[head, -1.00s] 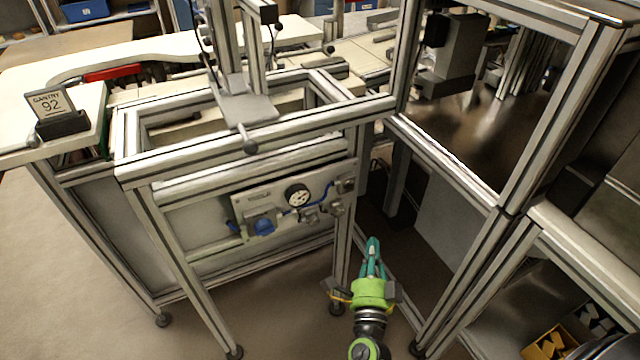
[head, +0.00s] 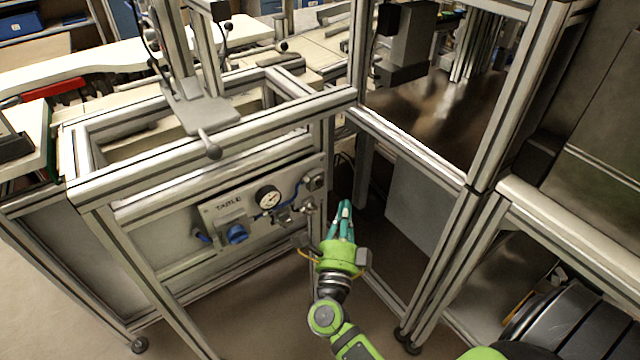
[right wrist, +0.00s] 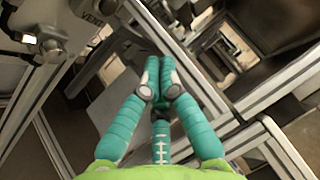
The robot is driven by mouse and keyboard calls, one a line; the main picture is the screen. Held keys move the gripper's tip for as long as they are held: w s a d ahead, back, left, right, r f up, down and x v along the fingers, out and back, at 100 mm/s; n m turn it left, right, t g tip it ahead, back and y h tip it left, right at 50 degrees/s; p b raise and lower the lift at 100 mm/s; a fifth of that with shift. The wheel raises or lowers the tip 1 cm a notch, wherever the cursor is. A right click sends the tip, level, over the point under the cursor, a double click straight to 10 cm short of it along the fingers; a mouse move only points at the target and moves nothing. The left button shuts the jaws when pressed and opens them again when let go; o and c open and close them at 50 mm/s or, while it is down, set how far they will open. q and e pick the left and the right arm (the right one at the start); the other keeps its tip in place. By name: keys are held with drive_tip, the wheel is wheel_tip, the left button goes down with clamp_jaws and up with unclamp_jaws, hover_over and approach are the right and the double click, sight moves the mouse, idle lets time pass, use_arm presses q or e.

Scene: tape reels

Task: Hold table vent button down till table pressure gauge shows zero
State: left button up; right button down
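The table panel (head: 262,232), marked TABLE, is on the front of the aluminium frame in the head view. It carries a round pressure gauge (head: 268,197) with a pale face and dark rim; its reading is too small to tell. My left gripper is out of view.
A frame post (head: 318,150) stands at the panel's right edge. Another frame (head: 450,240) stands to the right of my gripper.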

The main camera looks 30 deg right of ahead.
sight(319, 182)
drive_tip(key=w+b, duration=0.1)
drive_tip(key=w, duration=0.5)
drive_tip(key=shift+a, duration=0.25)
drive_tip(key=shift+w, duration=0.15)
idle(1.1)
drive_tip(key=shift+w+b, duration=0.3)
drive_tip(key=shift+w, duration=0.35)
idle(2.2)
drive_tip(key=shift+s, duration=0.15)
idle(1.1)
drive_tip(key=shift+s, duration=0.65)
drive_tip(key=shift+p, duration=0.3)
